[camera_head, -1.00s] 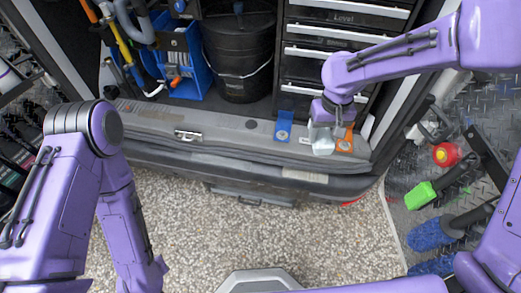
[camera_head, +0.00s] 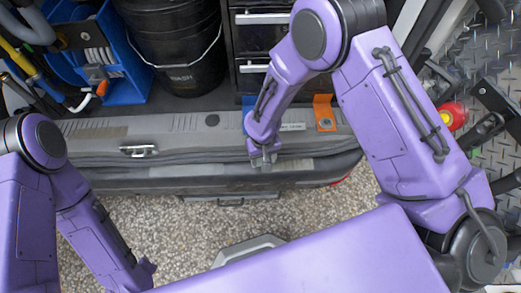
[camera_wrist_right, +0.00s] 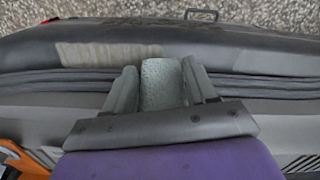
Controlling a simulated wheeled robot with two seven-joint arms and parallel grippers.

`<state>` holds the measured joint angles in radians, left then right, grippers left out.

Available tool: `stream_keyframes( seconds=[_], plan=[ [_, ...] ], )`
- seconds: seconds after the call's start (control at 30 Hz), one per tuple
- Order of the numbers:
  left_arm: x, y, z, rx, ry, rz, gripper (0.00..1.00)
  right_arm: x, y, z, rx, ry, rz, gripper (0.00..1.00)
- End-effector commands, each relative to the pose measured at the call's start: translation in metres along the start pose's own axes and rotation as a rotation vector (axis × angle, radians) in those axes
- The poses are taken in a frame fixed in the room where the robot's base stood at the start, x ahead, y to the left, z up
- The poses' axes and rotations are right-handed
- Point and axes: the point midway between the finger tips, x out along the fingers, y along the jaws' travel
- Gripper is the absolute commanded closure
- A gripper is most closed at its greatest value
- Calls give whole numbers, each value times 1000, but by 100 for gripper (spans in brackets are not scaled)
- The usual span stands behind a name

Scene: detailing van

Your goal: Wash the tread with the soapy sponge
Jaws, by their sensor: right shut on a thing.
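My right gripper (camera_head: 263,158) is shut on a pale grey-green sponge (camera_wrist_right: 163,86), which sits between its two fingers in the right wrist view. It is over the front edge of the van's grey rear sill and bumper (camera_head: 190,172). A pale, worn-looking patch (camera_wrist_right: 100,54) on the bumper lies just left of the sponge in the wrist view. I cannot tell whether the sponge touches the surface. My left gripper (camera_head: 145,272) hangs low over the gravel at the left, and its fingers are too unclear to read.
A black bucket marked WASH (camera_head: 177,45) and a blue reel holder (camera_head: 100,55) stand inside the van. Drawers (camera_head: 262,45) are behind my right arm. An orange tag (camera_head: 324,112) lies on the sill. A red-and-yellow round item (camera_head: 453,115) is at the right. Gravel (camera_head: 175,232) is open below.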

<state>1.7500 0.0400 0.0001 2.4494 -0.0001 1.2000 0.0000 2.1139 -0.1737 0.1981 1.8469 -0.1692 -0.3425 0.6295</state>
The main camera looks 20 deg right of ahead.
Motion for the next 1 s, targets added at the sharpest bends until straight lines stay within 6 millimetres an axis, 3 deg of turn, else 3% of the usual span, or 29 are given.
stream_keyframes(
  seconds=[0.03, 0.23, 0.63, 1.0],
  plan=[
    [0, 0, 0, 0, 0, 0, 57, -4, 0, -14, -1, 33, -3, 100],
    [10, 1, 4, 0, -1, -1, 57, 5, 1, -17, -2, 39, -2, 100],
    [54, 5, 23, 0, -1, 0, 57, 51, 1, -17, 0, 37, -3, 100],
    [55, 5, 23, 0, -1, 0, 57, 52, 1, -16, 0, 34, -3, 100]
  ],
)
